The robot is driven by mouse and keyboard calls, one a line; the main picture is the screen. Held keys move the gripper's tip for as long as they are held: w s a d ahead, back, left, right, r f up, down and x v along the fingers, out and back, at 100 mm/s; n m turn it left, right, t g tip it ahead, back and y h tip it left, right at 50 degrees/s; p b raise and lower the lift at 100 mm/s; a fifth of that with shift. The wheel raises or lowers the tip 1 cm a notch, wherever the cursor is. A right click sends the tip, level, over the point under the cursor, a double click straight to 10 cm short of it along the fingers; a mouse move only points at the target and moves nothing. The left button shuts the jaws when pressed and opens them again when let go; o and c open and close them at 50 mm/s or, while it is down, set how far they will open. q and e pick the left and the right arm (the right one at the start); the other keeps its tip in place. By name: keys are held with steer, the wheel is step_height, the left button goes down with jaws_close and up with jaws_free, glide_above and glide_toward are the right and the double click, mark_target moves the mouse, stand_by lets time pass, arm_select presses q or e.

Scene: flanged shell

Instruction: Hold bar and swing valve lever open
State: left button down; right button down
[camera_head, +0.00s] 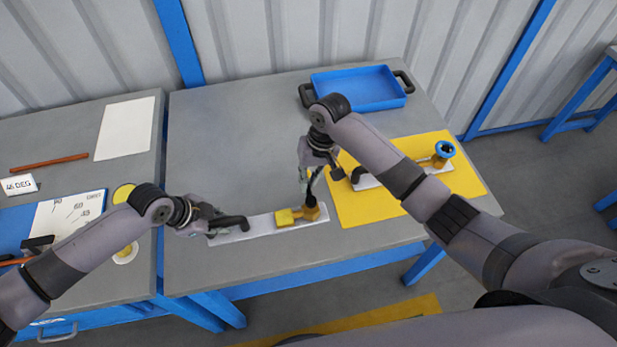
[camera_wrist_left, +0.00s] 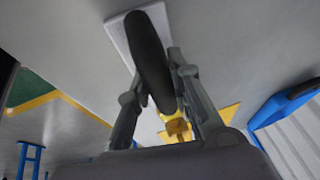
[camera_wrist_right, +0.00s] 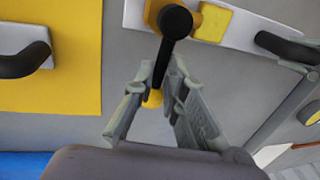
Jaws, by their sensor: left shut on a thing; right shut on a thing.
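A white plate (camera_head: 255,228) lies on the grey table. It carries a black bar (camera_head: 233,222) at its left end and a brass valve (camera_head: 311,212) with a yellow block (camera_head: 284,217) at its right end. My left gripper (camera_head: 217,224) is shut on the black bar, which stands between its fingers in the left wrist view (camera_wrist_left: 152,62). The black valve lever (camera_wrist_right: 166,48) ends in a yellow tip (camera_wrist_right: 153,98). My right gripper (camera_wrist_right: 155,105) is shut on the lever near this tip. In the head view the lever points away from me, partly hidden by my right gripper (camera_head: 310,165).
A yellow mat (camera_head: 360,208) to the right holds a second plate with a black handle and a blue wheel (camera_head: 445,149). A blue tray (camera_head: 362,88) stands at the back. A side table at left holds a white sheet (camera_head: 125,128) and a 45 DEG card (camera_head: 19,185).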

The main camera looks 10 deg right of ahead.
steer(key=shift+m, duration=0.3)
steer(key=d+m, duration=0.1)
steer(key=m, duration=0.2)
steer(key=s+d+m+t, duration=0.1)
steer(key=m, duration=0.2)
steer(key=s+d+m, duration=0.1)
steer(key=m, duration=0.2)
steer(key=shift+s+d+r+m+t+h, duration=0.15)
steer(key=shift+d+m+t+h, duration=0.1)
steer(key=shift+m+t+h, duration=0.15)
steer(key=shift+s+d+m+t+h, duration=0.2)
steer(key=shift+s+m, duration=0.3)
steer(key=shift+m, duration=0.75)
steer(key=shift+s+d+m+h, duration=0.2)
steer(key=shift+s+m, duration=0.3)
steer(key=shift+m, duration=0.8)
steer(key=shift+s+d+m+t+h, duration=0.1)
steer(key=shift+s+m+h, duration=0.3)
steer(key=shift+m, duration=0.85)
steer(key=shift+s, duration=0.15)
steer(key=c, duration=1.7)
jaws_free()
steer(key=shift+o, duration=0.2)
steer(key=shift+s, duration=0.1)
